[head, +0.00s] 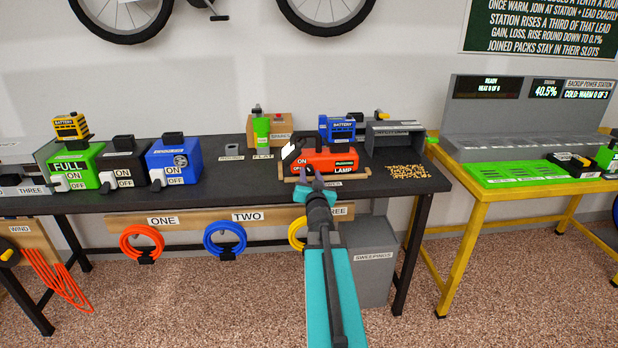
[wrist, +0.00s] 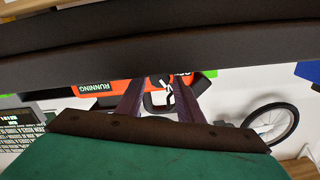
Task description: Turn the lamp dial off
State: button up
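The lamp unit (head: 333,158) is a red-orange box on the dark workbench, with ON to the left on its front and LAMP at its lower right. My gripper (head: 311,177) is in front of its lower left part and hides some of the front. In the wrist view the lamp's orange face (wrist: 115,87) shows upside down with a RUNNING label. A black dial (wrist: 158,104) with a white mark appears between the two spread fingers of my gripper (wrist: 165,80). The fingers look open. I cannot tell whether they touch the dial, or where its mark points.
A blue battery (head: 337,128) is behind the lamp. A grey bin-like box (head: 395,137) stands to its right, near a tan patch (head: 408,172).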

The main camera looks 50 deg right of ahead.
jog(key=shift+w+d, duration=0.25)
jog(key=shift+w, duration=0.05)
jog(key=c, duration=0.8)
jog(key=shift+o, duration=0.2)
jog(key=shift+n, duration=2.3)
jog(key=o, duration=0.8)
jog(key=shift+c, duration=0.2)
